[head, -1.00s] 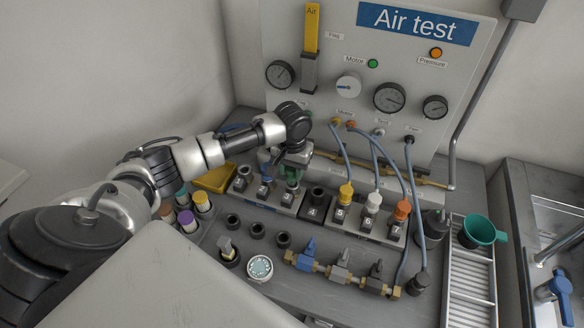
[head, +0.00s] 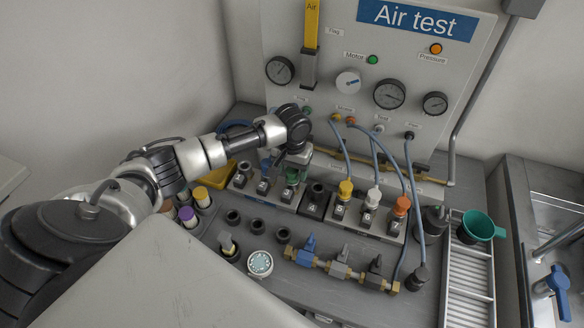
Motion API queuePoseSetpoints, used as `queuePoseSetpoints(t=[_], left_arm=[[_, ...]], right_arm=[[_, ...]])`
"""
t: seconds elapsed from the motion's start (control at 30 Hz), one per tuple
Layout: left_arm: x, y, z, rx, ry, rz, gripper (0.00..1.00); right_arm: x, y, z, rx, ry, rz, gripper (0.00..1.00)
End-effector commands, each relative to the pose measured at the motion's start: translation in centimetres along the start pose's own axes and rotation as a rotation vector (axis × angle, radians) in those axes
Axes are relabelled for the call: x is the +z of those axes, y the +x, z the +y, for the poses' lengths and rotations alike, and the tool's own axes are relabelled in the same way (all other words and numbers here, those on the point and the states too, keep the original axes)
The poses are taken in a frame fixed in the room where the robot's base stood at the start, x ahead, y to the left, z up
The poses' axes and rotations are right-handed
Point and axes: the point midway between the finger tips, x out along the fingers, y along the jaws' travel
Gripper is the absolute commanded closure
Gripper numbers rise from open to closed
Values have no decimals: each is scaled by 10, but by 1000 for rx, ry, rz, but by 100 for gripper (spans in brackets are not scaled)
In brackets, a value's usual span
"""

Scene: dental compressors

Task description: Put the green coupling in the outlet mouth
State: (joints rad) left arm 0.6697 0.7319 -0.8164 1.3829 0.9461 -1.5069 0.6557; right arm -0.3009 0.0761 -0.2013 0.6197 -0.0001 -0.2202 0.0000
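The green coupling (head: 292,176) stands upright at position 3 of the numbered row, below my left gripper. My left gripper (head: 297,161) points down just above and behind it, and its wrist hides part of the fingers. I cannot tell whether the fingers touch the coupling or are open or shut. A dark open mouth (head: 317,189) at position 4 is empty, just right of the coupling. Which opening is the outlet mouth is not clear from the view. My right gripper is not in view.
Yellow (head: 345,188), white (head: 373,197) and orange (head: 401,206) couplings stand to the right, with blue hoses above. The gauge panel (head: 340,50) rises behind. Valves (head: 340,268) and empty dark cups (head: 257,228) lie in front. A green funnel (head: 478,226) is at far right.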

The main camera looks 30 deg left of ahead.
Motion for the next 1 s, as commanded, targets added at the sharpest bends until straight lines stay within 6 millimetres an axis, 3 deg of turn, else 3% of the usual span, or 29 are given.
queuePoseSetpoints(t=[0.37,0.8,1.0], left_arm=[[-1,-7,0,1,0,2,38],[-1,-97,0,2,0,4,38],[-1,-124,0,2,0,1,38]], right_arm=[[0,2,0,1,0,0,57],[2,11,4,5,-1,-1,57],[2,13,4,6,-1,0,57]])
